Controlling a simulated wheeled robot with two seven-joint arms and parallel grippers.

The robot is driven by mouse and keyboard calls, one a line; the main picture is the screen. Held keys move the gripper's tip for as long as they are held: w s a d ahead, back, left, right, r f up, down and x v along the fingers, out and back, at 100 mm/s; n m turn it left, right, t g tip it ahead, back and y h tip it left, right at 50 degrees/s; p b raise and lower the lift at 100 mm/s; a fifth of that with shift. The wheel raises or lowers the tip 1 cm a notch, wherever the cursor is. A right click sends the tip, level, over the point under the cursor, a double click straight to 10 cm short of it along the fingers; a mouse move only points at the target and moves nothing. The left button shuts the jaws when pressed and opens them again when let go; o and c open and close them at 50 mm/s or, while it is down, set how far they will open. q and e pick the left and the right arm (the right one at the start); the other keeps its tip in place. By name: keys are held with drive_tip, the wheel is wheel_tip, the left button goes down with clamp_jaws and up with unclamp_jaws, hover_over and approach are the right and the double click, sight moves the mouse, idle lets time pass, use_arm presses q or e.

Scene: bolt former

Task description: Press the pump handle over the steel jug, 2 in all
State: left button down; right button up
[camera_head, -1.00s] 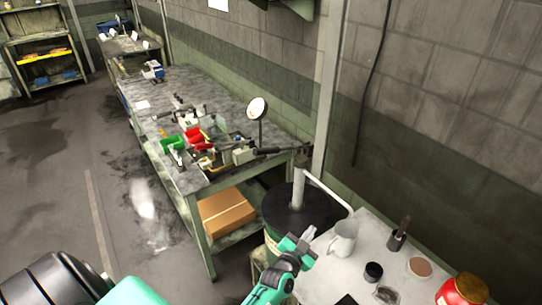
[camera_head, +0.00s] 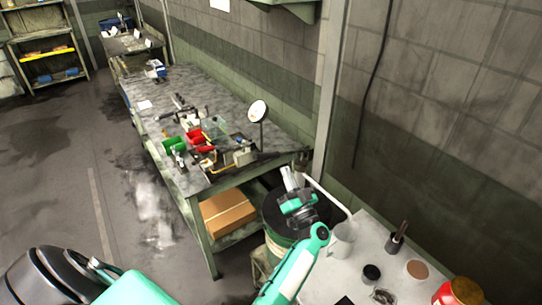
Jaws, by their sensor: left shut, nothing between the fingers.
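The steel jug (camera_head: 343,238) stands upright on the pale table at lower right, partly covered by my left arm. The pump's bent pipe (camera_head: 328,195) rises from a dark drum (camera_head: 272,212) and runs down toward the jug. My left gripper (camera_head: 289,178) is shut and empty, over the drum top at the pump's upright. It hides most of that upright, and I cannot tell whether it touches the handle. My right gripper is out of view.
The pale table (camera_head: 335,275) also holds a small black pot (camera_head: 371,273), a brown round lid (camera_head: 417,269), a dark brush-like tool (camera_head: 397,237) and a red jar (camera_head: 460,292). A cluttered workbench (camera_head: 230,183) stands behind to the left, with a cardboard box (camera_head: 227,213) below.

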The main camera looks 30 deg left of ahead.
use_arm(q)
wheel_tip(320, 180, up, 5)
hover_over(271, 157)
drive_tip(key=d, duration=0.2)
drive_tip(key=shift+s+a+f+b, duration=0.15)
drive_tip(key=shift+s+f+b, duration=0.1)
drive_tip(key=shift+f+b, duration=0.4)
drive_tip(key=shift+s+a+f+b, duration=0.2)
drive_tip(key=shift+s+f+b, duration=0.05)
drive_tip(key=shift+f+b, duration=0.4)
drive_tip(key=shift+s+a+f+b, duration=0.15)
drive_tip(key=shift+s+f+b, duration=0.1)
drive_tip(key=shift+f+b, duration=0.4)
